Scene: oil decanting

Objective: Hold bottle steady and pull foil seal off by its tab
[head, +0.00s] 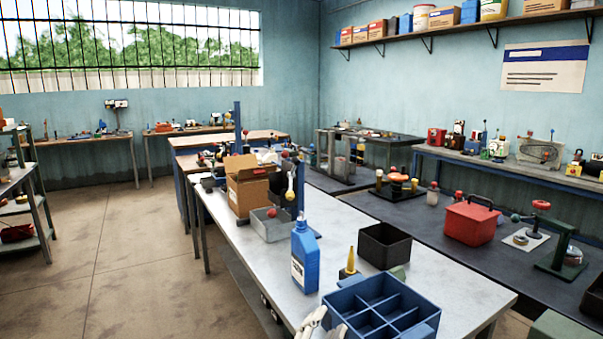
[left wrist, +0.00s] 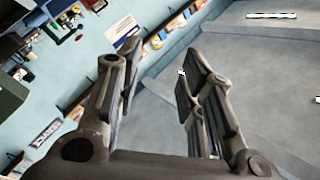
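A blue bottle (head: 305,262) with a pale label stands upright on the grey worktable, left of the black bin. Its neck and top are small in the head view. I cannot make out the foil seal or its tab. My left gripper (left wrist: 160,62) is open in the left wrist view, with its two dark fingers apart and nothing between them. I cannot make out the bottle in that view. I cannot clearly pick out the left gripper in the head view. My right gripper is not in view.
A blue divided crate (head: 374,306) stands at the table's front, with a yellow-nozzled item (head: 349,264) behind it. A black bin (head: 385,245), grey tray (head: 268,226) and cardboard box (head: 247,186) stand farther back. Pale, cloth-like material (head: 311,321) lies at the near edge. The table's right front is clear.

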